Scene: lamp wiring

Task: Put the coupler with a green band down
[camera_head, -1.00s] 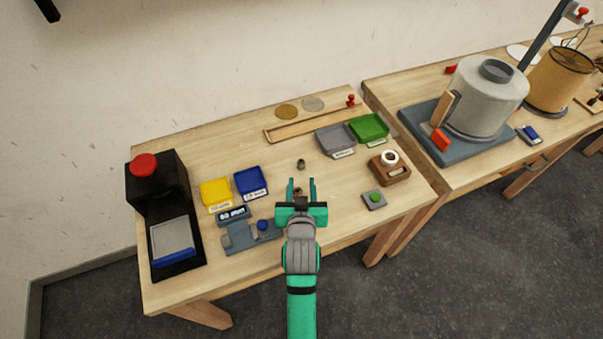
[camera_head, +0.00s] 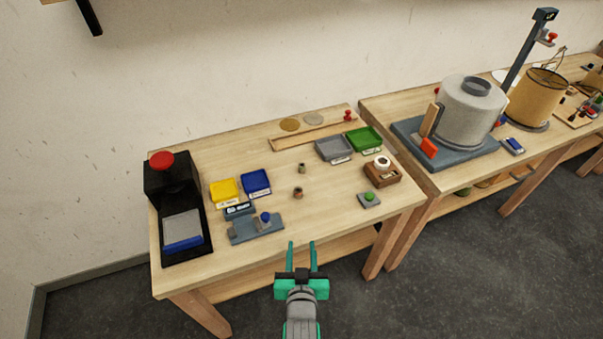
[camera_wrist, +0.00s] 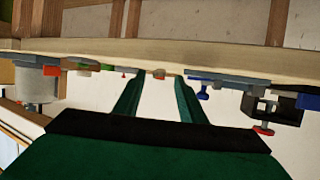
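Two small brownish couplers stand apart on the near bench: the front coupler (camera_head: 298,193) and the back coupler (camera_head: 302,168). They are too small to tell surely which has the green band. That view looks upside down along the bench edge.
Behind the couplers are a grey tray (camera_head: 333,149) and a green tray (camera_head: 364,139). Yellow (camera_head: 224,190) and blue (camera_head: 256,182) trays, a grey-blue fixture (camera_head: 257,229) and a black device (camera_head: 181,211) stand left. A wooden block (camera_head: 382,175) and green button (camera_head: 369,196) are right.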

